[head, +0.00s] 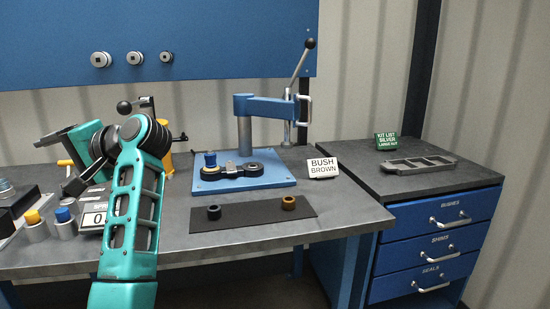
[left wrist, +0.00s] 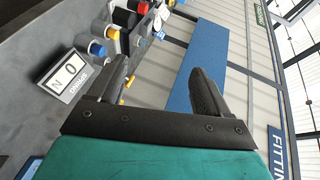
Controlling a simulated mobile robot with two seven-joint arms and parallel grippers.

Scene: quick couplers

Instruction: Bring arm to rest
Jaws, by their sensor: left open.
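My left arm (head: 132,215) rises in front of the bench at the left of the head view, bent back on itself above the bench top. In the left wrist view my left gripper (left wrist: 162,85) shows two black fingers spread wide with nothing between them. In the head view its fingers are hard to make out behind the wrist. My right arm and gripper are in neither view.
The grey bench (head: 240,254) bears a blue press (head: 245,120), a black mat (head: 250,217) with a dark ring (head: 214,212) and a brown ring (head: 289,203), and a BUSH BROWN sign (head: 323,168). Capped cylinders (head: 36,228) stand near my arm. A grey tray (head: 420,164) lies on the drawer cabinet.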

